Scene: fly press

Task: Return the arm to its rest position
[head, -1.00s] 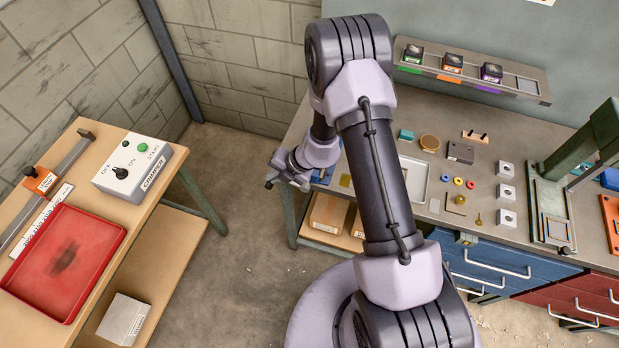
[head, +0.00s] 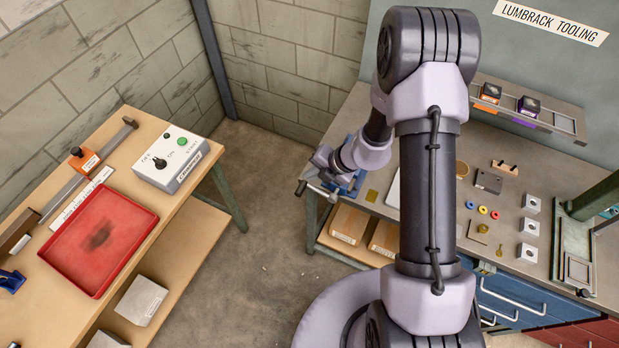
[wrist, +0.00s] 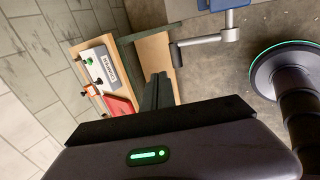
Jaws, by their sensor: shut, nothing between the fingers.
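My arm stands folded in the middle of the head view, with its large elbow (head: 430,45) raised in front of the bench and the back panel. Its wrist (head: 365,152) hangs behind the forearm, above the left end of the tool bench. In the wrist view my gripper (wrist: 158,82) has its dark fingers together, with nothing between them, over the open floor. A blue vise (head: 347,182) with a silver handle sits at the bench end close below the wrist. It also shows at the top of the wrist view (wrist: 228,4).
A wooden bench at left holds a red tray (head: 72,262) and a crimper control box (head: 172,160). The tool bench (head: 510,190) carries small parts and a rack (head: 570,130). A green press (head: 595,200) stands at far right. Floor (head: 265,200) between the benches is clear.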

